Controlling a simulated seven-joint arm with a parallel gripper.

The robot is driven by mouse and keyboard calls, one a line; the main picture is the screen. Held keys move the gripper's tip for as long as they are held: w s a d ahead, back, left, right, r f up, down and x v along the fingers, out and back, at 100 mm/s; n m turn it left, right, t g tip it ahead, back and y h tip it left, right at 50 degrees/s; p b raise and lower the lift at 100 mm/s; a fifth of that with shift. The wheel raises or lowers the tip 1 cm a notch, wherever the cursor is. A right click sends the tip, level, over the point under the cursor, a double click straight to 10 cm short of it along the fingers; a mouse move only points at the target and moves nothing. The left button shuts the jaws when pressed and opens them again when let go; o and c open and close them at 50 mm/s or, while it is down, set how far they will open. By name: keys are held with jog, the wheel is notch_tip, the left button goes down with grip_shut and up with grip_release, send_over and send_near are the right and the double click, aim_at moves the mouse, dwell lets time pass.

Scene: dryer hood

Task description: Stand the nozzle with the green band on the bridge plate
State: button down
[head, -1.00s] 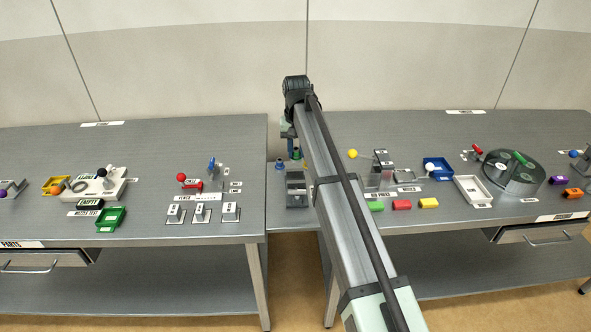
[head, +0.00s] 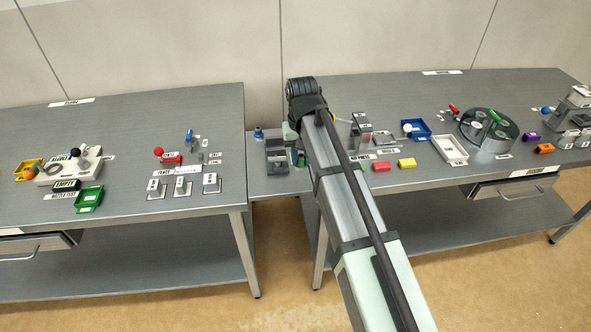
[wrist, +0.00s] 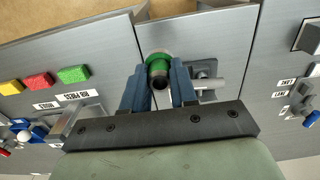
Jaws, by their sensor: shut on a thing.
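The nozzle with the green band (wrist: 158,68) is between my fingertips in the wrist view, its open end facing the camera. My gripper (wrist: 159,84) is shut on it. In the head view the green band (head: 301,158) shows just left of my arm, right of a dark block. The bridge plate (head: 272,187) is the narrow grey surface joining the two tables; it also shows in the wrist view (wrist: 200,32). The nozzle is over this plate; I cannot tell whether it touches it. My arm hides my fingertips in the head view.
The dark grey block (head: 277,152) stands on the bridge plate close beside the nozzle. A blue-banded nozzle (head: 258,132) stands behind it. Red (head: 382,166) and yellow (head: 407,163) blocks lie on the right table. The plate's front part looks clear.

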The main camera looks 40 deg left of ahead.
aim_at(301, 155)
jog(key=shift+f, duration=3.6)
jog(key=c, duration=0.9)
grip_release()
notch_tip(301, 155, up, 12)
jog(key=shift+r, duration=0.1)
